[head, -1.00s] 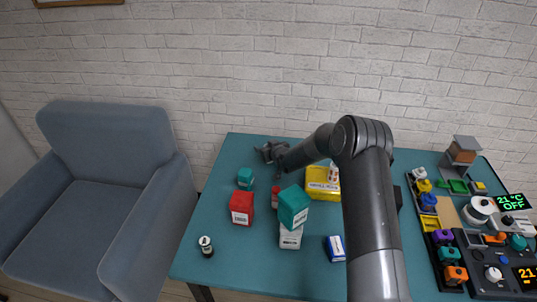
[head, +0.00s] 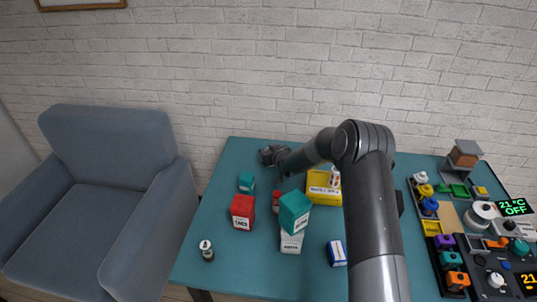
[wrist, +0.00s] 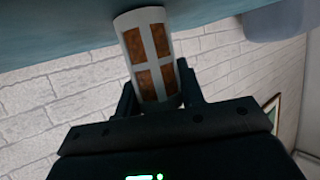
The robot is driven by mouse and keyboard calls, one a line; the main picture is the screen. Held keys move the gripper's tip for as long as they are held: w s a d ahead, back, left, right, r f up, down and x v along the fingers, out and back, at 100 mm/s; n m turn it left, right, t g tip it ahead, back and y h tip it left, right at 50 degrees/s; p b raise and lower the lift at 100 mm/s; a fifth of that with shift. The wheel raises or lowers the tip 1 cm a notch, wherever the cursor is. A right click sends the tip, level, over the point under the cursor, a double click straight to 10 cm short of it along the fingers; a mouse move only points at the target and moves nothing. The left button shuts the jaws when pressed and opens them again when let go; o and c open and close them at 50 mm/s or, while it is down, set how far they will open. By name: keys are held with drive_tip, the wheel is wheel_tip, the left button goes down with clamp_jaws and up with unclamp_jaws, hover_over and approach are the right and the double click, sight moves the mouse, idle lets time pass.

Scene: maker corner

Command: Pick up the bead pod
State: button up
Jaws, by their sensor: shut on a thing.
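The bead pod (wrist: 150,50) is a white cylinder with brown windows, seen in the wrist view. My gripper (wrist: 158,86) is shut on it, one dark finger on each side, and the pod sticks out past the fingertips. In the head view my gripper (head: 271,156) is over the back left part of the teal table, and I cannot make out the pod there.
A blue armchair (head: 110,150) is left.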

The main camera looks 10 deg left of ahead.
drive_tip(key=r, duration=0.2)
drive_tip(key=d+r, duration=0.1)
drive_tip(key=r, duration=0.1)
drive_tip(key=shift+r, duration=0.25)
drive_tip(key=s+d+r+h, duration=0.1)
drive_tip(key=s+d+r, duration=0.35)
drive_tip(key=d, duration=0.45)
drive_tip(key=s+d+r, duration=0.3)
drive_tip(key=d+r, duration=0.2)
drive_tip(key=d, duration=0.4)
drive_tip(key=s+d+r+m+t+h, duration=0.1)
drive_tip(key=s+d+r+m, duration=0.1)
drive_tip(key=s+d, duration=0.9)
hover_over(314, 183)
wheel_tip(314, 183, down, 7)
drive_tip(key=shift+s+f+m+h, duration=0.1)
drive_tip(key=shift+f+m+h, duration=0.25)
drive_tip(key=shift+f, duration=1.6)
